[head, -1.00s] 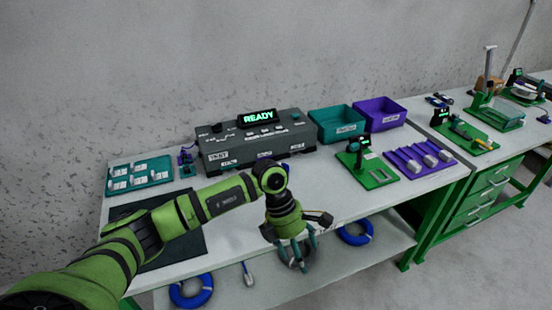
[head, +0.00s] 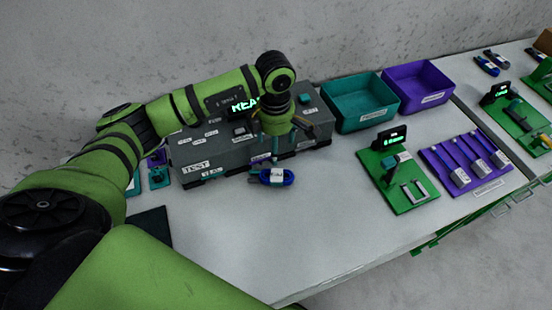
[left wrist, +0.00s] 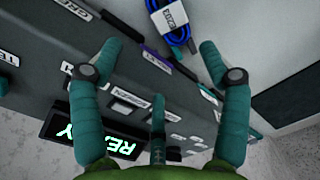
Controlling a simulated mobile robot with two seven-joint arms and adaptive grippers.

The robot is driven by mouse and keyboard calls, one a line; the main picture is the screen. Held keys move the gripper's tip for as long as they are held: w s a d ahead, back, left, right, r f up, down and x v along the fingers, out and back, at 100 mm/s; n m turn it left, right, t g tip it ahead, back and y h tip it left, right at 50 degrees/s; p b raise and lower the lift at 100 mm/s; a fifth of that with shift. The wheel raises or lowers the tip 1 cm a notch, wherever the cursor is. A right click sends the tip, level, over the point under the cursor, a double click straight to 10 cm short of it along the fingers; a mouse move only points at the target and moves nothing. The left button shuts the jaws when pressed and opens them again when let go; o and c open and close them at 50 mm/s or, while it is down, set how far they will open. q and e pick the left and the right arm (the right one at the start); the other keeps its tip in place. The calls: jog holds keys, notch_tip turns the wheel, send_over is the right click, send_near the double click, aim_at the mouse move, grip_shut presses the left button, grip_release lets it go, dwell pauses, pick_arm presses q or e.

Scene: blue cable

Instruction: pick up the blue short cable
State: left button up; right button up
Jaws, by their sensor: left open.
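The blue short cable (head: 276,177) is a small coiled bundle with a white label. It lies on the white table just in front of the grey test box (head: 215,155). It also shows at the top of the left wrist view (left wrist: 178,22). My left gripper (head: 274,152) is open, with teal fingers spread above and just behind the cable, close to the box's front. In the left wrist view, nothing is between the fingers of the gripper (left wrist: 160,55), and the cable lies beyond their tips. My right gripper is not in view.
The grey box with its lit display (head: 245,104) stands directly behind the cable. A teal bin (head: 362,118), a purple bin (head: 421,100), a green fixture (head: 415,198) and a purple tray (head: 450,190) are to the right. The table in front of the cable is clear.

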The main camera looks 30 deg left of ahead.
pick_arm(q)
jog(key=p, duration=0.2)
send_over(276, 172)
jog(key=f, duration=0.4)
jog(key=shift+s+f, duration=0.2)
jog(key=shift+f, duration=0.1)
jog(key=shift+w+f, duration=0.15)
jog(key=shift+f, duration=0.55)
notch_tip(276, 172, down, 5)
jog(key=shift+r+p, duration=0.15)
jog(key=shift+p, duration=0.3)
jog(key=shift+f, duration=0.3)
jog(key=shift+a, duration=0.1)
jog(key=c, duration=0.9)
jog(key=shift+c, duration=0.9)
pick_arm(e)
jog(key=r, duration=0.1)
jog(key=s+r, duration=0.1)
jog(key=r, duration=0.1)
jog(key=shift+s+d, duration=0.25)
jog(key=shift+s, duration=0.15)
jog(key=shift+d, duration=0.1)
